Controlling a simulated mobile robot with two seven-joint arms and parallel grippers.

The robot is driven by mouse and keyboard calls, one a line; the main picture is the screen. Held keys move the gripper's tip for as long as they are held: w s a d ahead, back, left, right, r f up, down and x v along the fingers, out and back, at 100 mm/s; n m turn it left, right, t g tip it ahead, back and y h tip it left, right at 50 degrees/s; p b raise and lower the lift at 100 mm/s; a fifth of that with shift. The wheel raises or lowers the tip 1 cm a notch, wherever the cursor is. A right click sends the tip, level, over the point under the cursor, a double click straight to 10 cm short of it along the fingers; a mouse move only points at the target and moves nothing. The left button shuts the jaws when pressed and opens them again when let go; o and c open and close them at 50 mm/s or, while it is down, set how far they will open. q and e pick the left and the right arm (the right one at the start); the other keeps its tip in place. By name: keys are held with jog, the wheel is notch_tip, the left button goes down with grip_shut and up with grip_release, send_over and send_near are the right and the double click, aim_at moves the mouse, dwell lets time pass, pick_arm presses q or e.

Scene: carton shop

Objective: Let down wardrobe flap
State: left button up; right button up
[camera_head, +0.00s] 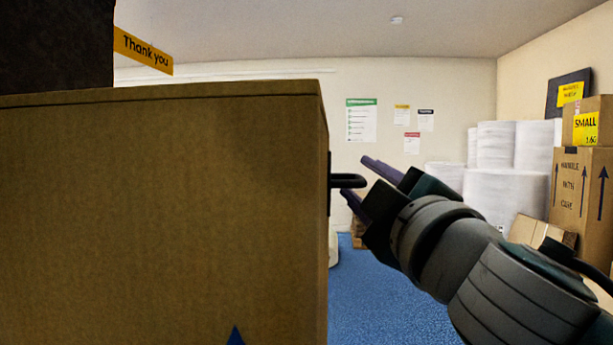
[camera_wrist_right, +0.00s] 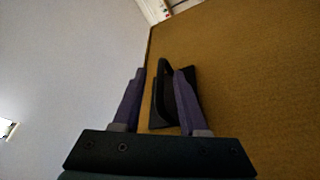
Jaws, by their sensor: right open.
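A large brown wardrobe carton (camera_head: 160,210) fills the left half of the head view, its top edge upright and level. A black handle (camera_head: 348,181) sticks out from its right side. My right gripper (camera_head: 354,175) is open at this handle, one finger above it and one below in the head view. In the right wrist view, the handle (camera_wrist_right: 158,115) lies against the brown carton wall (camera_wrist_right: 250,80), and the fingers (camera_wrist_right: 160,71) stand either side of its outer part. I cannot tell whether they touch it. My left gripper is out of view. No separate flap edge is clear.
A dark object (camera_head: 55,45) and a yellow "Thank you" sign (camera_head: 143,50) show above the carton. White rolls (camera_head: 505,180) and stacked cartons (camera_head: 575,190) stand at the back right. Blue floor (camera_head: 365,300) shows clear right of the carton.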

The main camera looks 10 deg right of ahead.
jog(key=shift+w+r, duration=0.1)
jog(key=shift+w, duration=0.55)
grip_shut()
dwell(1.0)
